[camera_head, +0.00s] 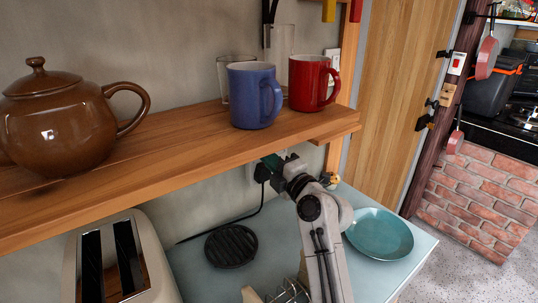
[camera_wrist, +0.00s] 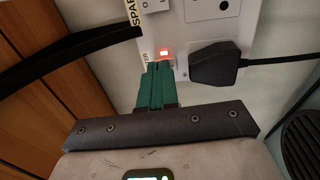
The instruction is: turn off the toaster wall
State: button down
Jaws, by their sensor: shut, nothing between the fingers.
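A white wall socket plate (camera_wrist: 190,40) with switches fills the upper middle of the wrist view. One switch (camera_wrist: 164,54) glows red. A black plug (camera_wrist: 219,64) sits in the socket right of it. My gripper (camera_wrist: 158,67) is shut and empty, its green fingertips just below the red switch; I cannot tell whether they touch it. In the head view my gripper (camera_head: 273,161) reaches under the shelf to the wall, beside the plug (camera_head: 262,173). The arm and shelf mostly hide the plate there. The toaster (camera_head: 152,250) stands at the lower left.
The wooden shelf (camera_head: 170,137) overhangs my gripper, bearing a brown teapot (camera_head: 58,122), a blue mug (camera_head: 252,95) and a red mug (camera_head: 311,84). A black trivet (camera_head: 231,246) and a teal plate (camera_head: 380,236) lie on the counter. A cord runs along the wall.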

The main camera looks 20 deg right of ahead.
jog(key=shift+w, duration=0.15)
jog(key=shift+w+a+r+g+h+p, duration=0.15)
jog(key=shift+r+g+p, duration=0.15)
jog(key=shift+g+p, duration=0.15)
jog(key=shift+w+a+r+g+h+p, duration=0.15)
jog(key=shift+r+g+p, duration=0.15)
jog(key=shift+g, duration=0.15)
